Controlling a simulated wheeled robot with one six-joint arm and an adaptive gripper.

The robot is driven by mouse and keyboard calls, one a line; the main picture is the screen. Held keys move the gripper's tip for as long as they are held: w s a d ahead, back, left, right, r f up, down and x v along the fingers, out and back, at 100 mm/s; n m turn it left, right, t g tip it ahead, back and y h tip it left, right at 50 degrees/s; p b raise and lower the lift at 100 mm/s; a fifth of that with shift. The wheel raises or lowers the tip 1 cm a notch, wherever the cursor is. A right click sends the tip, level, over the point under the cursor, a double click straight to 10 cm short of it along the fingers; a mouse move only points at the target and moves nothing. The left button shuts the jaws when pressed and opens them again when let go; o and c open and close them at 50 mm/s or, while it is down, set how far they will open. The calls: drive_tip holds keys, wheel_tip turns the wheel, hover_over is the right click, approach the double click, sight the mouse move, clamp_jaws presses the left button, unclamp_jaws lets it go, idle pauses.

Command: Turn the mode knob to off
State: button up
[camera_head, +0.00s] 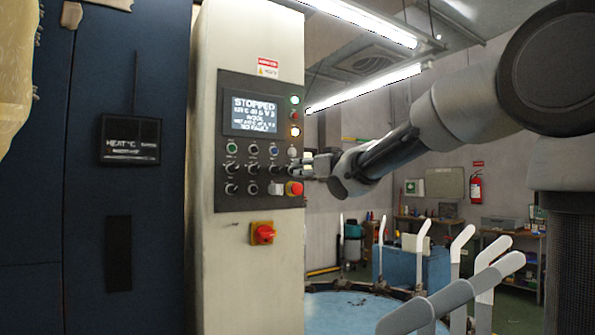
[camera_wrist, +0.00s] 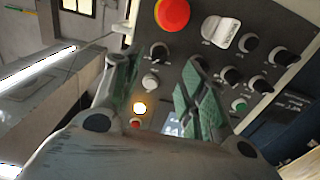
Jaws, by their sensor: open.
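The grey control panel (camera_head: 260,203) on the pale column carries rows of small knobs and buttons. My gripper (camera_head: 302,168) reaches in from the right to the panel's right edge. In the wrist view my gripper (camera_wrist: 160,58) is open, with a green-padded finger on each side of a black knob (camera_wrist: 159,51). I cannot tell whether the fingers touch it. A white round control (camera_wrist: 150,82) also shows between the fingers. The knob labels are too small to read, so I cannot tell which is the mode knob or its setting. The panel screen (camera_head: 254,113) reads STOPPED.
A red emergency button (camera_wrist: 172,14) and a white switch (camera_wrist: 220,31) sit close to the fingers. Several other black knobs (camera_wrist: 248,42) lie to the right in the wrist view. A red-yellow switch (camera_head: 263,233) is below the panel. A blue round table (camera_head: 345,310) with upright white forms stands lower right.

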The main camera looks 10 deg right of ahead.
drive_tip(key=x, duration=0.5)
drive_tip(key=shift+w, duration=0.2)
clamp_jaws()
